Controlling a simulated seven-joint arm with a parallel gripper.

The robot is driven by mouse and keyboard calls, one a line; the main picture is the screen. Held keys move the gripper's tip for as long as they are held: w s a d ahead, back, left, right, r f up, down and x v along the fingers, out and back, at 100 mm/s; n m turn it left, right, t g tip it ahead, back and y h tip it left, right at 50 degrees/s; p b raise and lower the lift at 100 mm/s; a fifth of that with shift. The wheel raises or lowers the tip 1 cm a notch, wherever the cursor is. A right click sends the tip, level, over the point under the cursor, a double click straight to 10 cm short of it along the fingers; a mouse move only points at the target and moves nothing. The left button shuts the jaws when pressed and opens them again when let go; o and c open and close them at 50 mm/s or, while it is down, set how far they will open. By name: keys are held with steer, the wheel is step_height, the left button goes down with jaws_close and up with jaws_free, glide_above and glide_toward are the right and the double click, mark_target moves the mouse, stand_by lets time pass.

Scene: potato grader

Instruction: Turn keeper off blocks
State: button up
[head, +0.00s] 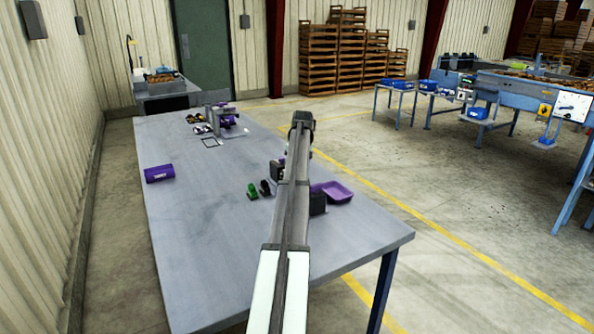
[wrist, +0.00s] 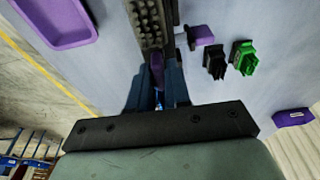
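In the wrist view my gripper (wrist: 158,75) has its two dark blue fingers on either side of a narrow purple piece (wrist: 156,62), which may be the keeper. I cannot tell whether the fingers press on it or only stand around it. The piece lies at the end of a dark block with rows of studs (wrist: 149,22). A second purple piece (wrist: 202,33) on a metal pin sticks out to the right of this block. In the head view my arm hides the gripper and most of the fixture; a dark part (head: 276,170) shows left of the arm.
A black clip (wrist: 215,60) and a green clip (wrist: 243,58) stand close on the right. A purple tray (head: 338,193) lies right of my arm, and a purple box (head: 159,173) at the table's left. A grey-purple fixture (head: 225,120) stands farther back. The table's near left is clear.

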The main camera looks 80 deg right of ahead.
jaws_close()
steer(key=n, duration=0.4)
steer(key=shift+d+n+y, duration=0.1)
steer(key=shift+n+y, duration=0.3)
steer(key=n+y, duration=0.1)
steer(key=n, duration=0.4)
steer(key=shift+t, duration=0.4)
steer(key=shift+o, duration=1.6)
jaws_free()
steer(key=shift+r, duration=0.15)
steer(key=shift+w+v, duration=0.25)
steer(key=shift+v, duration=0.9)
steer(key=shift+w+v, duration=0.25)
steer(key=shift+v, duration=0.95)
